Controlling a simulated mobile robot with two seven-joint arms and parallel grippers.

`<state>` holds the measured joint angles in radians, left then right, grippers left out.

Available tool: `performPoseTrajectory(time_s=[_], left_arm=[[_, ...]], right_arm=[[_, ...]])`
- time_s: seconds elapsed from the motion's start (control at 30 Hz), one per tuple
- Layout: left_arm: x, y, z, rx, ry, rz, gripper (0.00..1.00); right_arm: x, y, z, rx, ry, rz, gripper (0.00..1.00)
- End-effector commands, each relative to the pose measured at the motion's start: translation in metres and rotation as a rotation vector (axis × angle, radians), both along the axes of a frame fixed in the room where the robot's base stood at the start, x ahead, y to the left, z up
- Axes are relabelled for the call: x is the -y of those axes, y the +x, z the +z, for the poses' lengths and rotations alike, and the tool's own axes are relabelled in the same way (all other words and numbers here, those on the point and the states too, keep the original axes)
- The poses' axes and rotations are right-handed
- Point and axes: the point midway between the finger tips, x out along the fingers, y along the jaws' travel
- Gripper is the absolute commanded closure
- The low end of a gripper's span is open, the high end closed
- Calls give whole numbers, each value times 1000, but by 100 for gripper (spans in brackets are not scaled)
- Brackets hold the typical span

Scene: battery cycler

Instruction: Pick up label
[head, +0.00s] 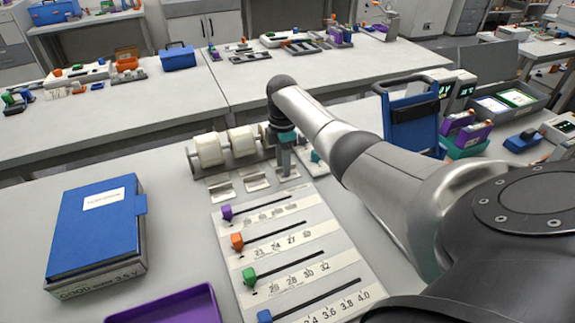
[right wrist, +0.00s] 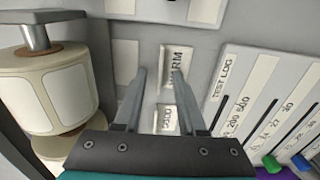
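Several small pale label cards lie in a row by the label rolls, among them a label (head: 221,187) at the left and another (head: 255,181) beside it in the head view. In the right wrist view, a label reading WARM (right wrist: 177,62) lies just beyond the fingertips, slightly right of centre, and a label that seems to read COLD (right wrist: 166,119) shows between the fingers. My right gripper (head: 285,172) points down over the right end of the row; its fingers (right wrist: 159,72) are apart with nothing held. Contact with a label cannot be told. My left gripper is out of view.
Cream label rolls (head: 208,150) on a rack stand behind the labels. A slider board (head: 327,242) with coloured knobs lies in front. A blue box (head: 95,236) and a purple tray (head: 180,308) are at left. A blue clipboard-like stand (head: 412,137) is at right.

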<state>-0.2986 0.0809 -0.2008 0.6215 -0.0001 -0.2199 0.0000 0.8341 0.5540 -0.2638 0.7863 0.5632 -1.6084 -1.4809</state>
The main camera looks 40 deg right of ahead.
Motion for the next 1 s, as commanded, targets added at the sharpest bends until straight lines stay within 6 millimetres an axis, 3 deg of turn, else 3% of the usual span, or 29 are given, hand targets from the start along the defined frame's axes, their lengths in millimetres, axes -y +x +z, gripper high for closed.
performPoseTrajectory(time_s=[0.07,0.43,1.0], left_arm=[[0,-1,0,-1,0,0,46],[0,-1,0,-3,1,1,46],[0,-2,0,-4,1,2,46]], right_arm=[[0,0,0,0,0,0,60],[0,0,1,0,0,-1,100],[0,0,1,0,0,-1,100]])
